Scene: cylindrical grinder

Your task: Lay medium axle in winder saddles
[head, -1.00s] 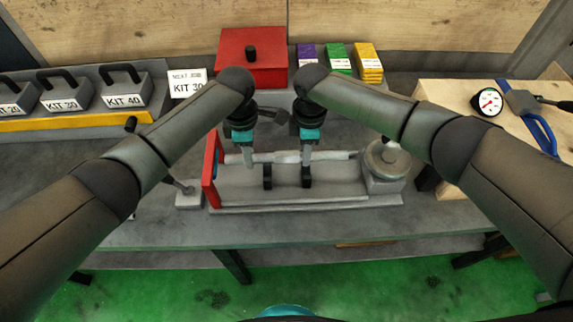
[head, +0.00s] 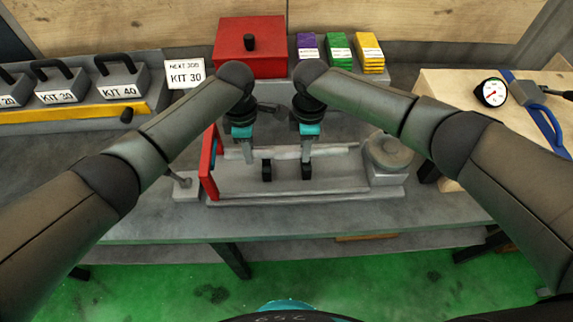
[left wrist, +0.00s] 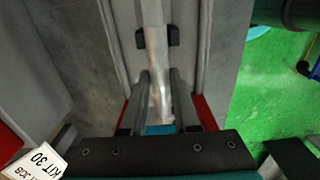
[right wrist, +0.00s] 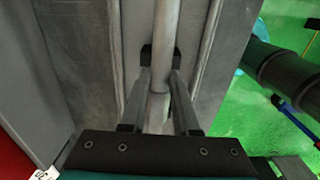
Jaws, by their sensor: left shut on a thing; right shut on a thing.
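The medium axle is a pale metal rod (left wrist: 156,58), running lengthwise over the grey winder bed. It also shows in the right wrist view (right wrist: 166,25), with a step in its thickness near the fingers. My left gripper (head: 250,164) is shut on the axle toward its left end. My right gripper (head: 306,160) is shut on it farther right. Two black saddles (head: 267,172) (head: 306,171) stand on the bed beneath. In the wrist views the axle passes between the black saddle sides (left wrist: 172,35) (right wrist: 147,56). I cannot tell whether it rests on them.
A red plate (head: 209,165) closes the fixture's left end and a grey round-topped block (head: 388,158) stands at its right. A red box (head: 235,62) and coloured packs (head: 340,55) are behind. Kit weights (head: 124,92) are left, a dial gauge (head: 491,93) right.

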